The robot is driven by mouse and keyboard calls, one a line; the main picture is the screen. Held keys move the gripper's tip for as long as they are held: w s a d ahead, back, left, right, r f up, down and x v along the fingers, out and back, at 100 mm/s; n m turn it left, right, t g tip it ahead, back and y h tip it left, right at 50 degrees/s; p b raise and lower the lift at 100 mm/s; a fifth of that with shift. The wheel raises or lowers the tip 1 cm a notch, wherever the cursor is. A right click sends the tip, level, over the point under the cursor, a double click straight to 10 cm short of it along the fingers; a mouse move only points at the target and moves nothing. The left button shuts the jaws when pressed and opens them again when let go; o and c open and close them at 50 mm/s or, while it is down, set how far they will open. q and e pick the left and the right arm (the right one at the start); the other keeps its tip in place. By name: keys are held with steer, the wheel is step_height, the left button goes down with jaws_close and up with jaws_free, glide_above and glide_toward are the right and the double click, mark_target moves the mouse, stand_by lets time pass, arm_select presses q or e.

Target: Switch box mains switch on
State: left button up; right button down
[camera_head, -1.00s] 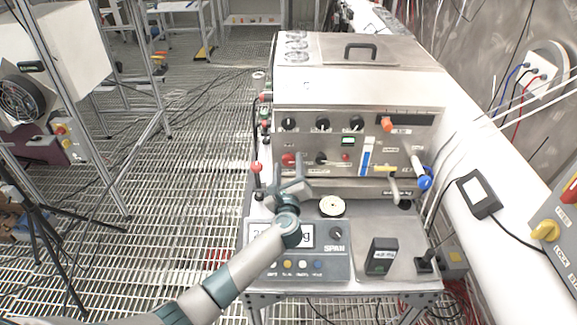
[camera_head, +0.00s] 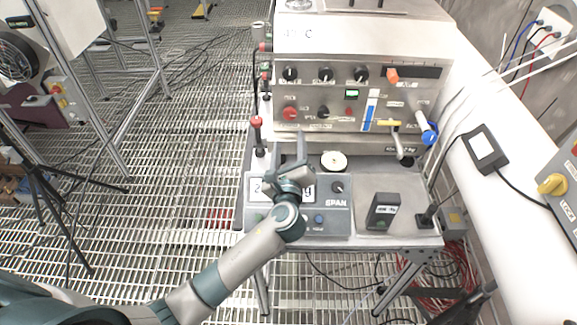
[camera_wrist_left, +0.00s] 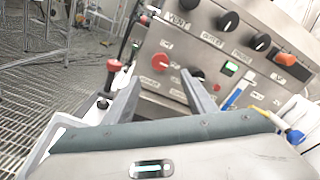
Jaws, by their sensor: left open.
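The switch box (camera_head: 345,72) is a steel cabinet with a front panel of knobs and switches. A red knob (camera_head: 290,113) sits at the lower left of the panel. In the left wrist view the red knob (camera_wrist_left: 160,62) shows beyond and between the fingertips. I cannot read which control is labelled mains. A small green display (camera_head: 352,93) is lit. An orange switch (camera_head: 393,75) sits at the upper right. My left gripper (camera_head: 290,158) is in front of and below the panel, open and empty, also in the left wrist view (camera_wrist_left: 160,78). My right gripper is not in view.
Below the panel are a SPAN display unit (camera_head: 338,215), a round pale dial (camera_head: 334,160) and a black meter (camera_head: 383,211). A red-topped lever (camera_head: 256,122) stands at the left edge. A blue-ended handle (camera_head: 429,133) sticks out at the right.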

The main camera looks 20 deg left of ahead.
arm_select(q)
steer(key=b+v, duration=0.1)
steer(key=v, duration=0.5)
steer(key=shift+s, duration=0.3)
